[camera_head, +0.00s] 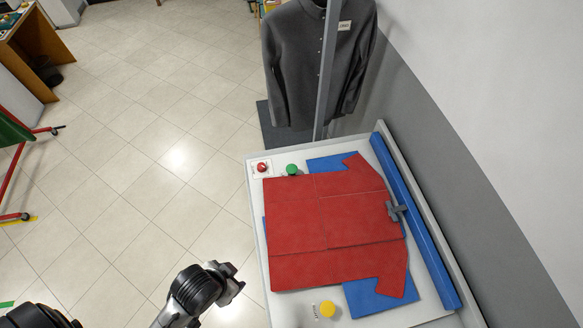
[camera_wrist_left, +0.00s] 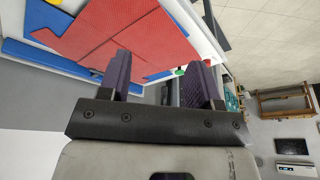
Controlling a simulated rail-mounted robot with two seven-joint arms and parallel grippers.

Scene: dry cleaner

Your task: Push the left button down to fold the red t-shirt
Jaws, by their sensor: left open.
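A red t-shirt (camera_head: 330,215) lies spread flat on the blue folding boards (camera_head: 365,301) of a white table; it also shows in the left wrist view (camera_wrist_left: 105,35). A yellow button (camera_head: 327,309) is at the table's near edge, below the shirt. A green button (camera_head: 292,169) and a red button (camera_head: 262,166) are at the far left corner. My left gripper (camera_head: 229,282) is left of the table's near left corner, apart from the yellow button. In the left wrist view its two fingers (camera_wrist_left: 158,62) are spread with nothing held. My right gripper is out of view.
A long blue bar (camera_head: 415,220) runs along the table's right side, near the grey and white wall. A dark grey shirt (camera_head: 320,65) hangs at a grey post behind the table. Open tiled floor (camera_head: 150,180) lies to the left.

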